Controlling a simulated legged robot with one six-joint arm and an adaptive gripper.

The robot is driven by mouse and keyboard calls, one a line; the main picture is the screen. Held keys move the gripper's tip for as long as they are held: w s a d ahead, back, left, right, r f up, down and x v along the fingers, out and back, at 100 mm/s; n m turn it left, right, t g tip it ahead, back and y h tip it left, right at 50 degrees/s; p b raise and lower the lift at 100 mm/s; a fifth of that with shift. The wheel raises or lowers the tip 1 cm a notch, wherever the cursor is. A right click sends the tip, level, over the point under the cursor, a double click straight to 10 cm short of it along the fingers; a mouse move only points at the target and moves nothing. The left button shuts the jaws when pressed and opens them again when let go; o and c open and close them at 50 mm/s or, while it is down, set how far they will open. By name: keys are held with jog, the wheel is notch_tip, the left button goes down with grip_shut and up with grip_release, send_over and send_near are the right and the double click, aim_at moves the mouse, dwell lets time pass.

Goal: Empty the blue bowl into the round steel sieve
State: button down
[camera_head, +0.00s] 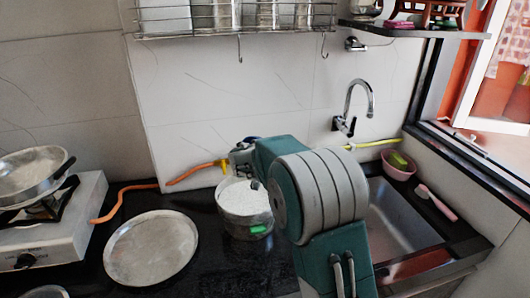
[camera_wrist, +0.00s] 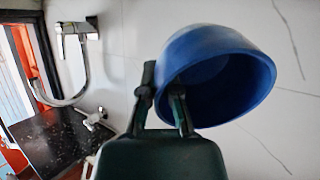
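The blue bowl (camera_wrist: 225,60) shows in the wrist view. It is tipped over, with its opening facing down and toward the camera; the part of its inside that shows looks bare. My gripper (camera_wrist: 163,95) has its fingers at the bowl's left rim and holds it there. In the head view my gripper (camera_head: 240,158) is above the back of a round steel vessel (camera_head: 240,224), which seems to be the sieve. White grainy stuff (camera_head: 243,196) fills it close to the rim. The bowl cannot be made out in the head view. My arm covers the vessel's right side.
A round steel plate (camera_head: 150,248) lies left on the black counter. A stove (camera_head: 50,228) with a pan (camera_head: 32,172) is at far left. The sink (camera_head: 398,222), tap (camera_head: 358,100) and pink bowl (camera_head: 398,172) are right. A wire rack (camera_head: 240,17) hangs above.

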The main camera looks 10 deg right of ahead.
jog(key=shift+w+d+g+y, duration=0.1)
jog(key=shift+g+y, duration=0.2)
jog(key=shift+g, duration=0.1)
jog(key=shift+w+d+f+g+y, duration=0.1)
jog(key=shift+g+y, duration=0.3)
jog(key=shift+g, duration=0.1)
jog(key=shift+w+g+y, duration=0.1)
jog(key=shift+g+y, duration=0.2)
jog(key=shift+d, duration=0.1)
jog(key=shift+w+f+g+y, duration=0.1)
jog(key=shift+f+g+y, duration=0.1)
jog(key=shift+g+y, duration=0.5)
jog(key=shift+f+g, duration=0.1)
jog(key=shift+g, duration=0.3)
jog(key=shift+d+g+y, duration=0.1)
jog(key=shift+g+y, duration=0.3)
jog(key=shift+g, duration=0.1)
jog(key=shift+f+g+y, duration=0.15)
jog(key=shift+g+y, duration=0.15)
jog(key=shift+g, duration=0.1)
